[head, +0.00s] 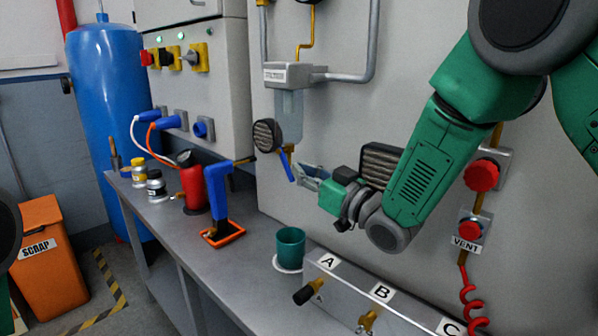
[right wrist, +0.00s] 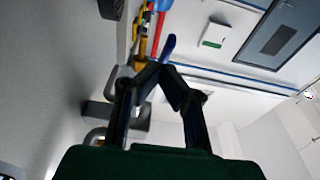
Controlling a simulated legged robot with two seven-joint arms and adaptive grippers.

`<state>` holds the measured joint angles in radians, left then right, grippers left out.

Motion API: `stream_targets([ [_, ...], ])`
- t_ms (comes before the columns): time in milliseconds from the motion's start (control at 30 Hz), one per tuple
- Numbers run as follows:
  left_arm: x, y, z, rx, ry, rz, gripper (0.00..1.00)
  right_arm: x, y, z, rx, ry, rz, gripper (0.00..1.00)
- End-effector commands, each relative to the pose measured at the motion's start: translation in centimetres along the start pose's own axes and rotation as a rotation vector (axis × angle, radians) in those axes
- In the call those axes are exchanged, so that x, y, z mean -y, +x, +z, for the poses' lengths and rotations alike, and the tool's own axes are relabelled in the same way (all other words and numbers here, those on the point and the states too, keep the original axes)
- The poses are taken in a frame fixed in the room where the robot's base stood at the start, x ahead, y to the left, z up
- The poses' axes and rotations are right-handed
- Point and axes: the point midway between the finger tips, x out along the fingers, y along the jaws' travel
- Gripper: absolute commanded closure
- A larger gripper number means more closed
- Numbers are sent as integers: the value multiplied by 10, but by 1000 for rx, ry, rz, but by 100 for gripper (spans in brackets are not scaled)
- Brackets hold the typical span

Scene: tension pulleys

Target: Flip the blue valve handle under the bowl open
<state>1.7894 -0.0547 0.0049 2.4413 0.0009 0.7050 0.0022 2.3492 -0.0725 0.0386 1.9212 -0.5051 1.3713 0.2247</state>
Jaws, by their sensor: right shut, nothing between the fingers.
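The blue valve handle (head: 287,166) hangs below the clear bowl (head: 289,112) on the wall panel, slanting down to the right. A short brass fitting joins it at its top. My right gripper (head: 300,172) is shut and empty, its fingertips just right of the handle. In the right wrist view the fingertips (right wrist: 160,70) meet close to the blue handle (right wrist: 168,47), which shows beyond them. I cannot tell whether they touch it. My left gripper is not in view.
Below are a bench with a teal cup (head: 290,247), a blue tool in an orange holder (head: 218,195) and a labelled A-B-C rail (head: 350,285).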

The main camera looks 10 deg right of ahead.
Motion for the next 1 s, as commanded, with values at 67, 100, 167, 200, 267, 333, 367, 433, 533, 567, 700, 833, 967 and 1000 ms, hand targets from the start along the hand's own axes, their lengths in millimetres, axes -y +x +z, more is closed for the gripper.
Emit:
stream_targets([
  [67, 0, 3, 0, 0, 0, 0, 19, 1, 1, 2, -6, -1, -1, 100],
  [100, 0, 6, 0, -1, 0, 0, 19, 2, 1, 4, -12, -1, -1, 100],
  [167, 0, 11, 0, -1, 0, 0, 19, 2, 2, 6, -29, -1, -1, 100],
  [200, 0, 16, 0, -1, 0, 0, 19, 2, 2, 8, -44, 0, 0, 100],
  [267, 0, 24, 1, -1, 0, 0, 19, 2, 2, 11, -70, 1, 0, 100],
  [333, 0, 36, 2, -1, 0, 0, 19, 1, 3, 15, -111, 1, 0, 100],
  [367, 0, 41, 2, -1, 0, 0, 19, 1, 3, 16, -129, 0, 0, 100],
  [433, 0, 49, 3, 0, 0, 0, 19, 1, 4, 18, -168, 1, 1, 100],
  [533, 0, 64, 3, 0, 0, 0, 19, 1, 7, 23, -240, 2, 0, 100],
  [567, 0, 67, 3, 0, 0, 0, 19, 2, 8, 24, -263, 2, 0, 100],
  [700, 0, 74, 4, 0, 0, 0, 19, 2, 12, 24, -263, -1, 0, 100],
  [833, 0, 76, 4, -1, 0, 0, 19, 2, 16, 27, -261, 0, 0, 100],
  [967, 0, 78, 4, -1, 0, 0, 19, 1, 20, 30, -260, 0, 0, 100],
  [1000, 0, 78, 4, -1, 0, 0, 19, 1, 21, 31, -260, 0, 0, 100],
])
